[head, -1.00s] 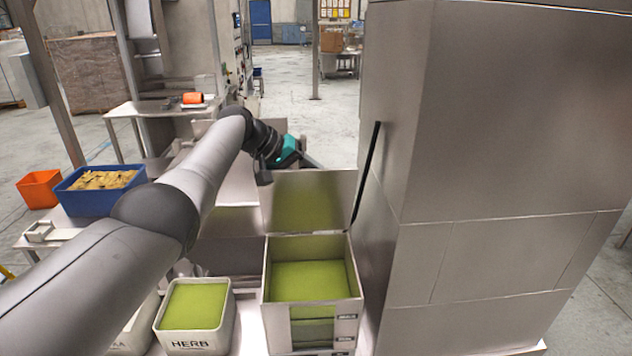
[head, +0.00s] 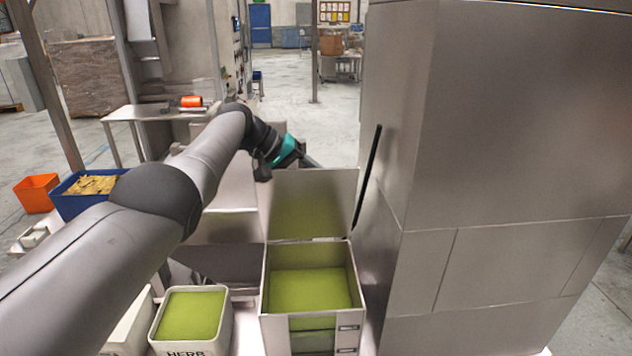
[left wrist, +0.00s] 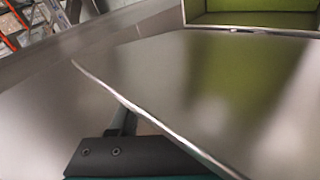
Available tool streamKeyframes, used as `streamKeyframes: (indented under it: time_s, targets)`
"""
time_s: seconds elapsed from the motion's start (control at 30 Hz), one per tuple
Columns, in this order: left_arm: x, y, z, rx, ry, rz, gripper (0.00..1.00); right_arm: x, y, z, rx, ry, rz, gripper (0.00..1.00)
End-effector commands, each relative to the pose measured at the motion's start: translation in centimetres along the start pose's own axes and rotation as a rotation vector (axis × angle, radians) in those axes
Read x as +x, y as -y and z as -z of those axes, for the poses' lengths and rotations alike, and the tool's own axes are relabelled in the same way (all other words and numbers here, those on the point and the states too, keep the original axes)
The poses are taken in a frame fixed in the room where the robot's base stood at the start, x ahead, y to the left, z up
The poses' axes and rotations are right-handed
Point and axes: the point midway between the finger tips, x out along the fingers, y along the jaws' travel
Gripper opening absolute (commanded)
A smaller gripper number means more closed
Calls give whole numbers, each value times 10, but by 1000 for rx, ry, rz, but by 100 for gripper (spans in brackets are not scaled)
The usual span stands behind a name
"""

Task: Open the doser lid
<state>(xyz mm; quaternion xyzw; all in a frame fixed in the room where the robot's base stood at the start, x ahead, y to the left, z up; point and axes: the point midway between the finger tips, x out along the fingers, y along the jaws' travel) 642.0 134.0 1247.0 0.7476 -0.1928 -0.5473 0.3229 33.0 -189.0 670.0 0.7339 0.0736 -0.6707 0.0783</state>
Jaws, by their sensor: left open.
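The doser is a steel box (head: 356,300) holding green material, with its open top facing me. Its lid (head: 312,200) stands raised at the back of the box, reflecting the green. My left gripper (head: 306,159), with a teal part, is open at the lid's upper left edge. Its fingertips are partly hidden, and I cannot tell whether they touch the lid. The left wrist view shows the lid (left wrist: 210,85) as a large plate close above a dark finger, with the green inside of the box beyond. My right gripper is not in view.
A tall steel cabinet (head: 500,150) stands close on the right, with a dark bar (head: 367,175) beside the lid. A white tub (head: 190,316) of green herb is left of the doser. A blue bin (head: 75,203) and an orange bin (head: 36,193) are farther left.

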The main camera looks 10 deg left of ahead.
Motion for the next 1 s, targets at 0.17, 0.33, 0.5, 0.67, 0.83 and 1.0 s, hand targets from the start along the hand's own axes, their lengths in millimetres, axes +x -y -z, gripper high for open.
streamKeyframes:
  time_s: [0.17,0.33,0.5,0.67,0.83,1.0]
  targets:
    - [0,0,0,1,1,0,69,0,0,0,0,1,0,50]
    - [0,0,0,1,1,0,74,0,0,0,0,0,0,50]
    - [-1,0,0,1,0,-1,74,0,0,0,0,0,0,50]
    - [-8,-1,1,2,0,-2,74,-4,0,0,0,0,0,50]
    - [-22,-1,1,1,-1,-1,74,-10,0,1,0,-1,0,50]
    - [-46,0,1,3,-4,-1,74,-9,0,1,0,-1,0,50]
